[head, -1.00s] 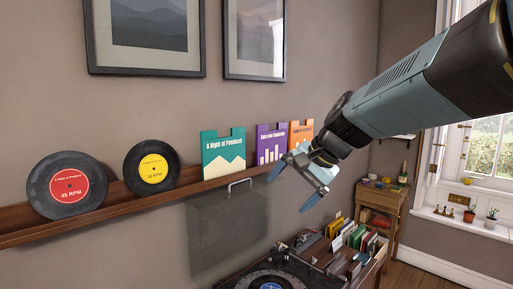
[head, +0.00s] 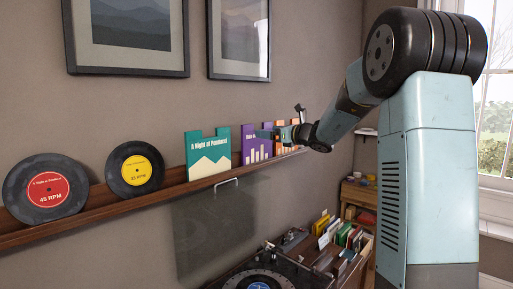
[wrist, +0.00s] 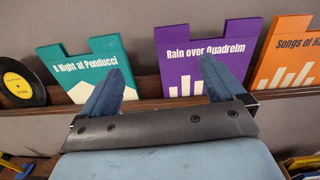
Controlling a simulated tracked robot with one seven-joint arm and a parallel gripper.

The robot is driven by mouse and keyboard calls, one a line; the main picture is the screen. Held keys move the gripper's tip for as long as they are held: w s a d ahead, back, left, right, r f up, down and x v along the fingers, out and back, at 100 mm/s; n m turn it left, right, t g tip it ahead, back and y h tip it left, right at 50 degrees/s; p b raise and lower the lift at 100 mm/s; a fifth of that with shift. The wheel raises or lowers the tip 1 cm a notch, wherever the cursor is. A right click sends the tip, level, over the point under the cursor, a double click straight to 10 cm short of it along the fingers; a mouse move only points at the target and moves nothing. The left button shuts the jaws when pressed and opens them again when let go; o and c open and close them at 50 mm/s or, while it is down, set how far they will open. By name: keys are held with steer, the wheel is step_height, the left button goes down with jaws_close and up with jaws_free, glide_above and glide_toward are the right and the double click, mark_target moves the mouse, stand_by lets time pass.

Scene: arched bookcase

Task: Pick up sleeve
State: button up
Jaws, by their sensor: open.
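Three record sleeves stand on the wall ledge: teal "A Night at Ponducci" (head: 208,157), purple "Rain over Quadrelm" (head: 249,150) and an orange one (head: 280,136) partly behind my gripper. My gripper (head: 272,134) is open and empty in front of the purple and orange sleeves in the head view. In the wrist view, my gripper (wrist: 163,72) has its left finger over the teal sleeve's (wrist: 72,72) right part and its right finger over the purple sleeve (wrist: 182,62). The orange sleeve (wrist: 290,48) is at the right. I cannot tell whether a finger touches a sleeve.
A red-label record (head: 45,188) and a yellow-label record (head: 135,170) lean on the wooden ledge (head: 95,206) at the left. Below are a turntable (head: 262,277) with a raised clear lid (head: 215,225) and several small coloured cards (head: 345,236). Framed pictures hang above.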

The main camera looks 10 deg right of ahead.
steer(key=m, duration=0.1)
glide_toward(248, 127)
steer(key=shift+t, duration=0.4)
steer(key=x, duration=0.5)
steer(key=shift+s+a+f, duration=0.2)
steer(key=shift+f, duration=0.2)
steer(key=shift+d+x, duration=0.2)
steer(key=shift+x, duration=2.75)
steer(key=shift+w, duration=0.15)
steer(key=shift+c, duration=0.3)
steer(key=c, duration=1.2)
steer(key=shift+c, duration=0.2)
